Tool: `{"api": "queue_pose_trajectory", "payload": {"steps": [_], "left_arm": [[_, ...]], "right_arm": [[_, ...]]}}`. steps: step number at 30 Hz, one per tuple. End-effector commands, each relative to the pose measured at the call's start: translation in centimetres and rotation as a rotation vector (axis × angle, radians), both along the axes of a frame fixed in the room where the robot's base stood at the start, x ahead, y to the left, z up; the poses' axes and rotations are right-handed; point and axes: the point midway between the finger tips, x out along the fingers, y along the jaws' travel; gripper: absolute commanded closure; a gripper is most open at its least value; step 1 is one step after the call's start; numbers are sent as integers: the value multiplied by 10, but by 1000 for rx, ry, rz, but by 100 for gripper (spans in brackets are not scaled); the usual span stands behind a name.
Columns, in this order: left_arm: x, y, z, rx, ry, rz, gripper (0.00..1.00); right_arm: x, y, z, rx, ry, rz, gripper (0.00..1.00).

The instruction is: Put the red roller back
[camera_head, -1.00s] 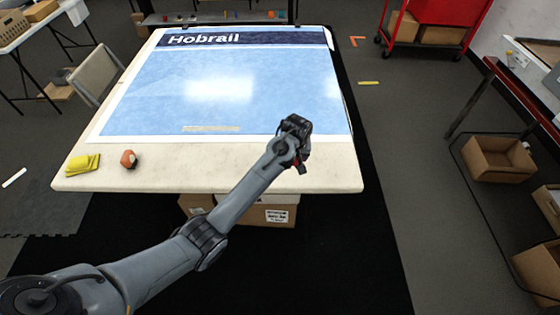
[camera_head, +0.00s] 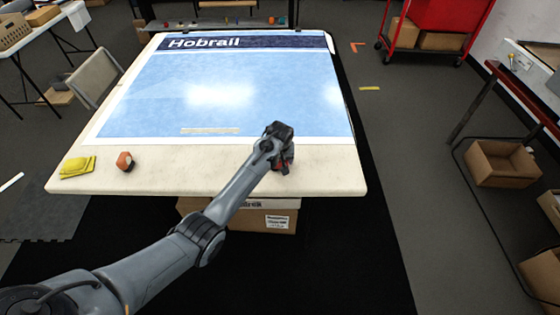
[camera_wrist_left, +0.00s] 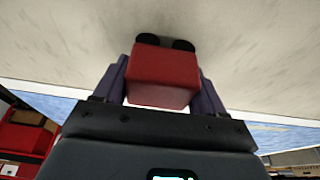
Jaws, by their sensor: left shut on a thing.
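My left gripper (camera_head: 284,160) is over the front part of the table, right of its middle. In the left wrist view its two purple-grey fingers are shut on the sides of the red roller (camera_wrist_left: 163,72). The roller shows as a red block with two dark round parts at its far end, close to the pale tabletop (camera_wrist_left: 250,60). I cannot tell whether it touches the top. In the head view the hand mostly hides the roller. My right gripper is not in view.
A blue "Hobrail" film sheet (camera_head: 150,100) covers most of the table. A yellow tool (camera_head: 77,167) and an orange-and-dark object (camera_head: 125,161) lie on the front left. A pale strip (camera_head: 210,130) lies near the film's front edge. The front right tabletop (camera_head: 330,170) is bare.

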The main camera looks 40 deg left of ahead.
Motion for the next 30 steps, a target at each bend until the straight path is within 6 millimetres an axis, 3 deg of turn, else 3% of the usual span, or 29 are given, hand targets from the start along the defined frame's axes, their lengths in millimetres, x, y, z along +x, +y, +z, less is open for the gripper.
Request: {"api": "queue_pose_trajectory", "payload": {"steps": [12,13,17,30], "left_arm": [[0,0,-4,0,-1,0,65],[0,0,-4,0,-1,-1,27],[0,0,-4,0,-1,-1,7],[0,-1,4,1,-2,0,4]], "right_arm": [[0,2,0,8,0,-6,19],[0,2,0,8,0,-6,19],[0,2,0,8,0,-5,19],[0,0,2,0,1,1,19]]}}
